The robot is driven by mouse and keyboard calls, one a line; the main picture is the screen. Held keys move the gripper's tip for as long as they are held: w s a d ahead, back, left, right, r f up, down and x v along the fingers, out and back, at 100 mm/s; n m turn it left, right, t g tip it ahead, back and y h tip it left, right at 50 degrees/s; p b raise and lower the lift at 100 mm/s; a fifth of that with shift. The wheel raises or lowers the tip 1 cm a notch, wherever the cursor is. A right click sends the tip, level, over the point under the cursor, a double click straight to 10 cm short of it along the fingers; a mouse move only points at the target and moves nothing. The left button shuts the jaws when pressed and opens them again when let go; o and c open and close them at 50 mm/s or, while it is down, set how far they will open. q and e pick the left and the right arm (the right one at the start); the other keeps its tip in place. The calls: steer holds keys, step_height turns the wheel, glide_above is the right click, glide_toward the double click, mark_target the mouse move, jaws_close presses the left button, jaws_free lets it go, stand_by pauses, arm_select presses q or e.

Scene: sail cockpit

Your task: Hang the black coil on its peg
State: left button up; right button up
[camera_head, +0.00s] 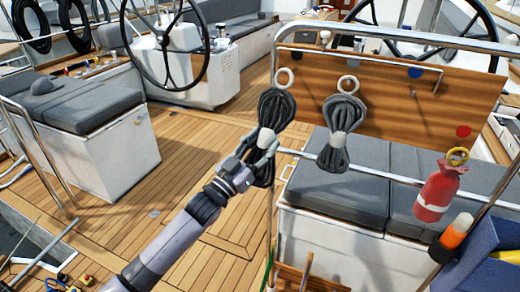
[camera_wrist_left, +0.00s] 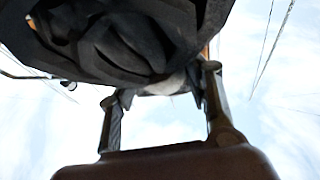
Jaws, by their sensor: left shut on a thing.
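A black coil (camera_head: 268,110) with a pale band round its middle and a white ring (camera_head: 284,78) at its top is in my left gripper (camera_head: 263,150). The gripper is shut on the coil's lower half and holds it upright at the left end of a wooden board (camera_head: 400,105). In the left wrist view the coil (camera_wrist_left: 130,40) fills the top, between and above the fingers (camera_wrist_left: 160,105). Round coloured marks or pegs show on the board, one blue (camera_head: 415,72) and one red (camera_head: 464,131). I cannot tell which peg is the coil's own. My right gripper is not in view.
A dark grey coil (camera_head: 340,132) with a white ring hangs just right of the held coil. A red bag (camera_head: 438,192) hangs at the right above an orange and white object (camera_head: 455,234). A steel rail (camera_head: 400,40) tops the board; cushioned benches (camera_head: 345,180) stand below.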

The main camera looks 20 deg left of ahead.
arm_select(q)
steer(key=shift+w+f+b, duration=0.15)
steer(key=shift+w+b, duration=1.15)
steer(key=shift+w, duration=1)
steer(key=shift+w+d+f+b, duration=0.1)
steer(key=shift+w+f+b, duration=0.3)
steer(key=shift+w, duration=0.2)
